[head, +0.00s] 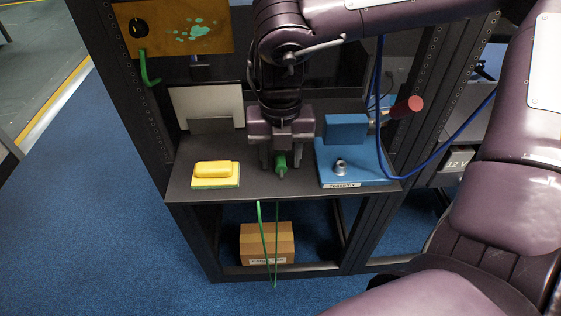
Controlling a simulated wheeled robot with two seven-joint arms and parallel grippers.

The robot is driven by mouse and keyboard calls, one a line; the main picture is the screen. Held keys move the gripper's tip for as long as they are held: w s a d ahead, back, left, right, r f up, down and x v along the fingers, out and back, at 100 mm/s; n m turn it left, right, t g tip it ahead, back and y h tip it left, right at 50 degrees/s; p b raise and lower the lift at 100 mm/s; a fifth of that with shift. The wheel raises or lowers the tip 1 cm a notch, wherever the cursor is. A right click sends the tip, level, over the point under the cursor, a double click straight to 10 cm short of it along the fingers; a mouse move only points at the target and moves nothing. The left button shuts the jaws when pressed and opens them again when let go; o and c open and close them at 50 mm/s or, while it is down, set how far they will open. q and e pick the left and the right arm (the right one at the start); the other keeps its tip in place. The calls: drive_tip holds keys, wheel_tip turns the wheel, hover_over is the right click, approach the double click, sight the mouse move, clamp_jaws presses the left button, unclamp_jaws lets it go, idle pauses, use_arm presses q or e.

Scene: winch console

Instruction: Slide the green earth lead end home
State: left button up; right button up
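My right gripper (281,158) points down over the middle of the dark shelf. Its two fingers are on either side of a green lead end (281,162) with a small grey tip, and it appears shut on it. Part of the lead end is hidden by the fingers. A green lead (266,245) hangs in a narrow loop below the shelf's front edge; its link to the held end is not clear. Another green piece (150,72) hangs from the yellow-brown panel (180,27) at upper left. My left gripper is not in view.
On the shelf (240,188), a yellow block with a green underside (214,173) lies left of the gripper. A blue device (346,130) with a metal stud (341,168) and red handle (406,107) stands right. A blue cable (440,167) loops right. A cardboard box (267,243) sits below.

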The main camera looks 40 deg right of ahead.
clamp_jaws()
